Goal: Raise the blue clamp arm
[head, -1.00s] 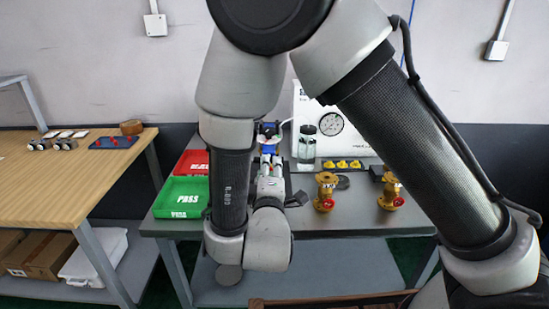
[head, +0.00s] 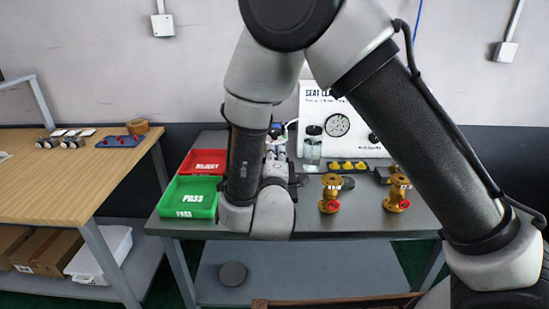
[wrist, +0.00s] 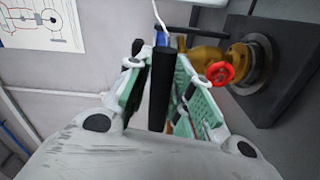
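A small part of the blue clamp arm (head: 277,130) shows in the head view at the back of the grey table, beyond my gripper (head: 276,152). In the wrist view, a bit of blue (wrist: 182,43) shows behind the fingers. A black bar (wrist: 159,88) stands upright between the green-padded fingers of my gripper (wrist: 163,82), nearer the left one. A gap shows between the bar and the right finger, so the gripper looks open around it. A brass valve with a red knob (wrist: 220,72) sits on a dark plate to the right. Most of the clamp is hidden.
A green PASS tray (head: 189,212) and a red REJECT tray (head: 187,168) lie left of my arm. Two brass valves (head: 330,193) (head: 397,190) stand to the right, with a clear bottle (head: 312,150) and a gauge panel (head: 350,105) behind.

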